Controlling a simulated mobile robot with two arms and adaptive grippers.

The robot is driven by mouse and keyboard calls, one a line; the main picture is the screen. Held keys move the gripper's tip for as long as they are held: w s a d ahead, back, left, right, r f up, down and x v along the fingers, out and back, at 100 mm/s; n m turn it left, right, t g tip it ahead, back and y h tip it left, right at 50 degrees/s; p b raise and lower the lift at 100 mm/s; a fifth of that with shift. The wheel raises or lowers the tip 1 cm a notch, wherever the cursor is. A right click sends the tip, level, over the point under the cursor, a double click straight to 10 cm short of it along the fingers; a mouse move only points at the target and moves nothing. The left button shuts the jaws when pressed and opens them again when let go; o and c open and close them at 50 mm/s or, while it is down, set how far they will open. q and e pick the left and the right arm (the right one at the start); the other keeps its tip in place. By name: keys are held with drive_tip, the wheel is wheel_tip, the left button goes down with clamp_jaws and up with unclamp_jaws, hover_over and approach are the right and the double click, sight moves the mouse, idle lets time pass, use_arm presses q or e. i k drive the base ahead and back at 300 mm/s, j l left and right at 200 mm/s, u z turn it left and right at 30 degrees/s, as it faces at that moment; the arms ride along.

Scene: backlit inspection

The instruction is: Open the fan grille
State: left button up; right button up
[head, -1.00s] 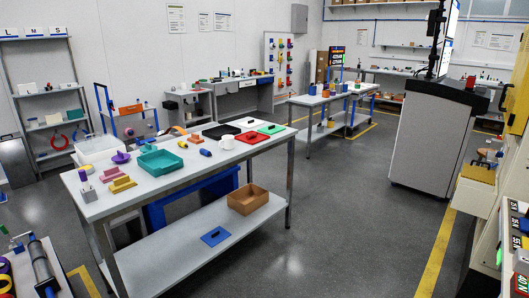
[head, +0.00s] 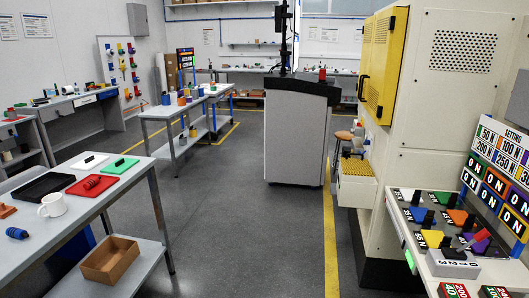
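A tall cream cabinet (head: 425,140) stands at the right of the head view. I cannot tell whether either is the fan grille; both look flush with the face. A yellow door (head: 377,62) with a dark handle is on the cabinet's left-hand side and looks shut. Neither of my grippers shows in this view.
A slanted control panel (head: 434,216) with coloured switches juts out at the lower right. A grey console (head: 294,137) stands in the middle. A workbench (head: 110,190) with trays and a mug (head: 52,205) is at left. The grey floor (head: 250,235) between them is clear.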

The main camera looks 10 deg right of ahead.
sight(361, 166)
drive_tip(key=i+l+z, duration=0.25)
drive_tip(key=i, duration=0.7)
drive_tip(key=i+j+z, duration=0.1)
drive_tip(key=i+z, duration=0.2)
drive_tip(key=i, duration=0.65)
drive_tip(key=i+j+z, duration=0.45)
drive_tip(key=i, duration=0.25)
drive_tip(key=i+j+z, duration=0.45)
drive_tip(key=i+j, duration=0.15)
drive_tip(key=i, duration=0.1)
